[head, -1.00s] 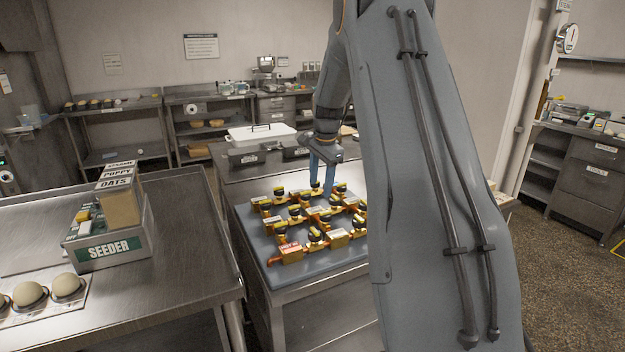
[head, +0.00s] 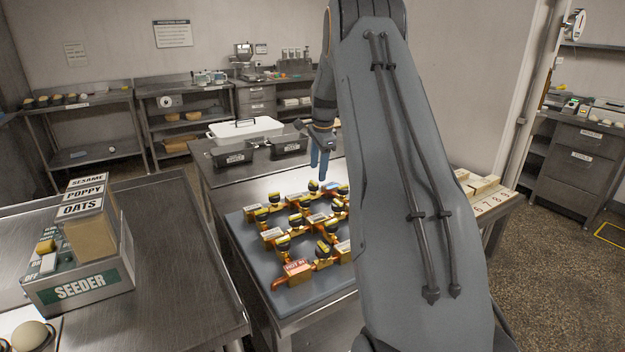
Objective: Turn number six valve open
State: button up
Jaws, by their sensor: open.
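A grid of several brass valves with black and yellow knobs (head: 283,243) sits on a grey board (head: 245,252) on the middle table. Small label blocks stand among the valves, one red (head: 296,267). I cannot read which valve is number six, and my arm hides the right part of the grid. My gripper (head: 319,172), with blue fingers, points down above the far side of the grid, near its back right. It is open and empty, and looks apart from the valves.
A seeder box (head: 85,285) stands on the left table. A white lidded pan (head: 245,130) is behind the valves. A numbered rack (head: 487,196) lies right of my arm. Bare metal tabletop (head: 236,196) lies behind the board.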

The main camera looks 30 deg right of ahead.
aim_at(314, 182)
jog(key=x, duration=0.2)
jog(key=a+p+x, duration=0.1)
jog(key=x, duration=0.2)
jog(key=shift+w+p, duration=0.15)
jog(key=shift+p, duration=0.15)
jog(key=shift+w+f, duration=0.15)
jog(key=shift+f, duration=0.5)
jog(key=shift+c, duration=0.4)
jog(key=shift+d, duration=0.1)
jog(key=c, duration=0.9)
